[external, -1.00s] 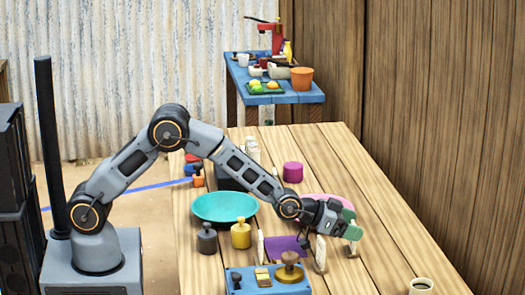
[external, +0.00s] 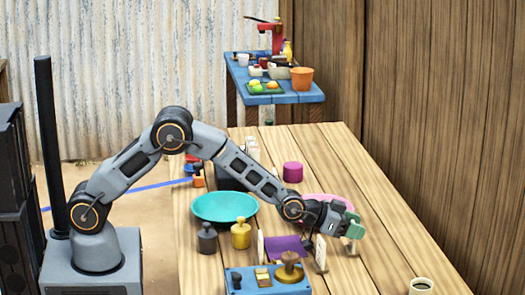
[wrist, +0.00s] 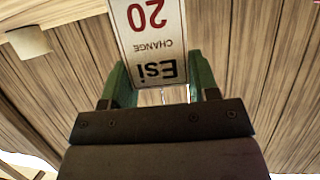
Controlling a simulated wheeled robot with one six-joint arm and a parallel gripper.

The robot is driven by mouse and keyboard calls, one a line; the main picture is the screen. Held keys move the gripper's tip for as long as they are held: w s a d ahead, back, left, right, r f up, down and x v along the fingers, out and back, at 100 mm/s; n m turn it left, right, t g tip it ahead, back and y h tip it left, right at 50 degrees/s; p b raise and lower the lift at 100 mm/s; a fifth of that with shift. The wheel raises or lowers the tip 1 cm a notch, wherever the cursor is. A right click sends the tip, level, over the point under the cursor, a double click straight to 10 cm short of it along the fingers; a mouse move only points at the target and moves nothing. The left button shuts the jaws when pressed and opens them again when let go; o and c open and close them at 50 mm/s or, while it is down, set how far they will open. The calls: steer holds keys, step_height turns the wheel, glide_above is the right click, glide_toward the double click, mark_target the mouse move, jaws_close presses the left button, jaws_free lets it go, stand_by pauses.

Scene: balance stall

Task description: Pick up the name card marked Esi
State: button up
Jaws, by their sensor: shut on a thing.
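The name card marked Esi (wrist: 152,40) shows in the wrist view, white with black "Esi", "CHANGE" and a red 20, upside down in the picture. My gripper (wrist: 160,88) is shut on it, with one green finger at each side of its Esi end. In the external view my gripper (external: 354,226) is low over the right part of the wooden table. Which small upright shape there is the held card, I cannot tell. Whether the card touches the table is unclear.
A white upright card (external: 321,254) stands near the gripper, beside a purple sheet (external: 286,246). A blue tray (external: 240,285), a yellow weight (external: 241,233), a dark weight (external: 207,238), a teal dish (external: 224,207) and a cup (external: 421,285) are around. The table's right side is mostly clear.

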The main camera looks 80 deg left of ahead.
steer(key=shift+c, duration=0.6)
